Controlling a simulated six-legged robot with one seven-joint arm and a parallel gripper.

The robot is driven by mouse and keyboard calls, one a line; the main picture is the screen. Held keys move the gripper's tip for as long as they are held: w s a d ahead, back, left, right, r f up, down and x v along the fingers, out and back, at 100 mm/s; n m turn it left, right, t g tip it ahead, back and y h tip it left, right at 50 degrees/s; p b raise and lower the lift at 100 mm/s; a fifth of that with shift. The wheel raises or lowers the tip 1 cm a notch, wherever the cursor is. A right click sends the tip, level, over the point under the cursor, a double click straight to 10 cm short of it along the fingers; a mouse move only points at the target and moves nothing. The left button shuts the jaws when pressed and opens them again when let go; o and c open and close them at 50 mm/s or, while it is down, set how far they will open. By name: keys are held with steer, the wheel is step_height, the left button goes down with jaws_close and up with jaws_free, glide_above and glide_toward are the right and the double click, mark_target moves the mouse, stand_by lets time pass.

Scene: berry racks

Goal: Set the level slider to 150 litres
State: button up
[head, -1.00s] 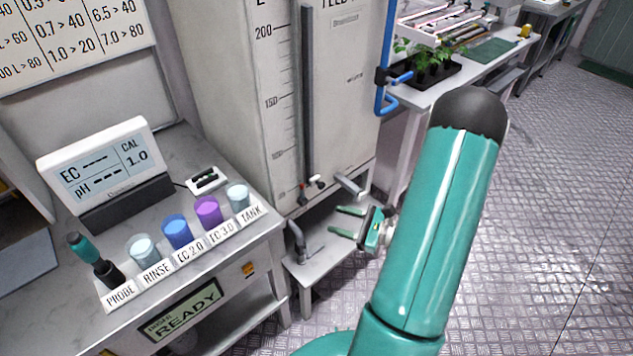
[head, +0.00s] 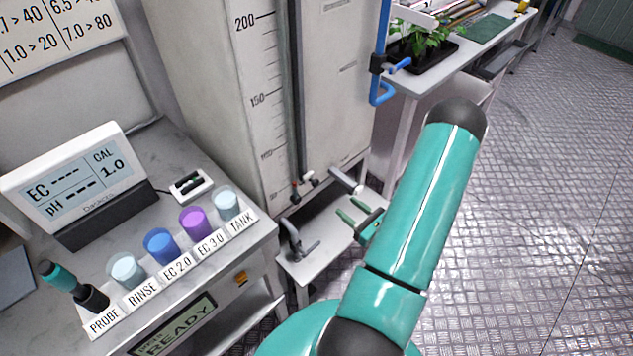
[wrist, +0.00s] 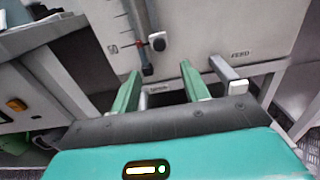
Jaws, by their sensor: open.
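The tank (head: 340,90) has a dark vertical slider track (head: 296,80) beside a printed litre scale (head: 262,110), with 200, 150 and lower marks. My gripper (head: 345,208) is open and empty, in front of and below the slider. In the wrist view its green fingers (wrist: 160,73) stand apart, with nothing between them.
A feed spout (head: 346,181) sticks out right of the slider, above a low stand (head: 322,262). At left, a bench holds a meter (head: 75,185) and labelled cups (head: 160,246). A blue pipe (head: 382,60) runs along the tank's right edge. Open floor lies right.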

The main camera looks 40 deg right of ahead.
mark_target(317, 183)
steer(key=w, duration=1.3)
steer(key=shift+a, duration=0.25)
steer(key=shift+c, duration=0.3)
jaws_close()
